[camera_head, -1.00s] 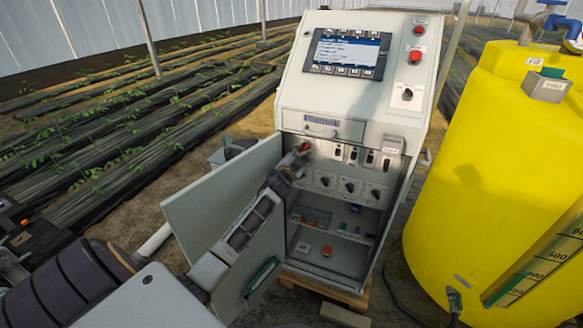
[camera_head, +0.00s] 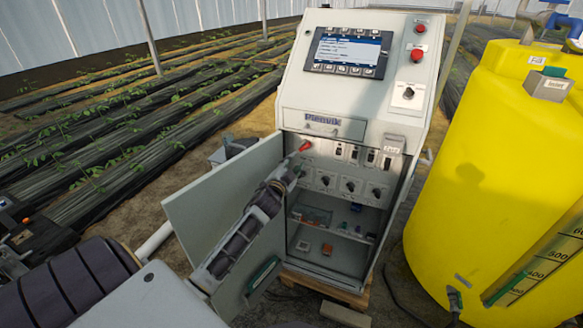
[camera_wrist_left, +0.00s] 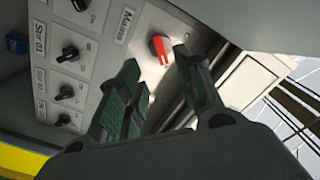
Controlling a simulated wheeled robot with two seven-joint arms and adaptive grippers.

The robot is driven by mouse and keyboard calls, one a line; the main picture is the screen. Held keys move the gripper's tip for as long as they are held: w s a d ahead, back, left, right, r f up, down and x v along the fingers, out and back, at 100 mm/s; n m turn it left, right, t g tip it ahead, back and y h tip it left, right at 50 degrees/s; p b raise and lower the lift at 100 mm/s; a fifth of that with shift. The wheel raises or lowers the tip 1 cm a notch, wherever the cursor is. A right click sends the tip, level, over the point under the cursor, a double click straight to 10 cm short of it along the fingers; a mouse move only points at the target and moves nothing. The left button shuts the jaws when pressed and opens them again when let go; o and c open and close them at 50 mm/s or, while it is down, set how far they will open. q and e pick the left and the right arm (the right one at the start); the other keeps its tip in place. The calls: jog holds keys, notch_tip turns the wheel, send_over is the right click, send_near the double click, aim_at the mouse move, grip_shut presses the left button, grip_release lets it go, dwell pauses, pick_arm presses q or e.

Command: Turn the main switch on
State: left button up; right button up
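The main switch is a red rotary knob (camera_head: 305,146) at the upper left inside the open cabinet (camera_head: 408,120). In the left wrist view the red knob (camera_wrist_left: 160,48) sits on a pale plate beside a label that seems to read "Mains". My left gripper (camera_head: 292,167) is just in front of and below the knob in the head view. In the left wrist view its two dark green fingers (camera_wrist_left: 157,62) are spread, with the knob showing between and beyond their tips. Nothing is held, and the fingers look clear of the knob. My right gripper is not in view.
The cabinet door (camera_head: 225,200) stands open to the left, close to my left arm. Black rotary knobs (camera_head: 349,186) and small breakers (camera_head: 354,155) lie right of the switch. A yellow tank (camera_head: 490,190) stands to the right.

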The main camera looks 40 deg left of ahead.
pick_arm(q)
jog(key=shift+v, duration=0.8)
